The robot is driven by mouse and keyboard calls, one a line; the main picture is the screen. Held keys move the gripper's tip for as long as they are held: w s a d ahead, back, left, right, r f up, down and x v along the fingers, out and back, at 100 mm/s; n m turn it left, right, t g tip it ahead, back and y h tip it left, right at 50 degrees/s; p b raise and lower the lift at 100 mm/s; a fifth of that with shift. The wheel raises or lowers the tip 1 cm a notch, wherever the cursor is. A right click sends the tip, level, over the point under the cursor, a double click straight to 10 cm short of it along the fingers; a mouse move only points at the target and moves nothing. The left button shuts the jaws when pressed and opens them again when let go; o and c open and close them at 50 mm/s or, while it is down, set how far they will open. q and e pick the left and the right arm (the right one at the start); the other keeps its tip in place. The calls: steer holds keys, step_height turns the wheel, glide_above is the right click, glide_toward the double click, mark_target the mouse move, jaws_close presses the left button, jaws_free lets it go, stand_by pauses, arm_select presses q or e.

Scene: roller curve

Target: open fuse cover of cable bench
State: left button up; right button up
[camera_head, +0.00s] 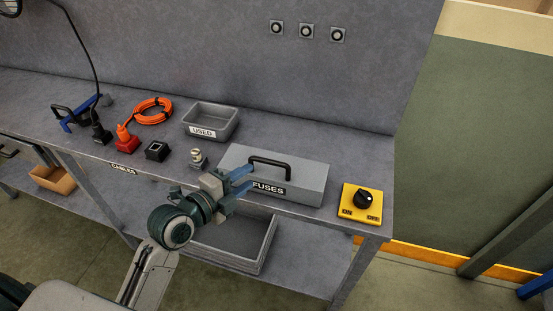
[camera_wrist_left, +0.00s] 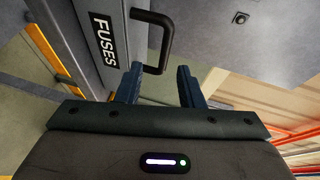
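The fuse cover (camera_head: 300,172) is a grey box lid labelled FUSES, lying shut on the right part of the cable bench (camera_head: 365,150). A black bar handle (camera_head: 284,163) stands on its top. My left gripper (camera_head: 243,180) is at the cover's front left edge, with its blue fingers pointing toward the handle. In the left wrist view the gripper (camera_wrist_left: 158,85) is open, and the near end of the handle (camera_wrist_left: 157,69) shows between or just beyond the fingertips. I cannot tell if they touch it. The cover also shows there (camera_wrist_left: 92,18). My right gripper is not in view.
A yellow ON/OFF switch (camera_head: 360,203) sits right of the cover. A grey USED tray (camera_head: 211,122), a small fuse-like part (camera_head: 198,158), a black socket (camera_head: 157,151), a red plug (camera_head: 126,138) and an orange cable (camera_head: 151,110) lie left. A grey bin (camera_head: 232,262) stands below.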

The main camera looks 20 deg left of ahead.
mark_target(267, 163)
arm_select(q)
steer(key=p+x, duration=0.1)
steer(key=x, duration=0.2)
steer(key=p+x, duration=0.1)
steer(key=x, duration=0.2)
steer(key=r+p+x, duration=0.1)
steer(key=p+x, duration=0.1)
steer(key=x, duration=0.2)
steer(key=shift+d, duration=0.15)
steer(key=shift+w+d+f, duration=0.15)
steer(key=shift+w+f, duration=0.1)
steer(key=shift+w, duration=0.1)
jaws_close()
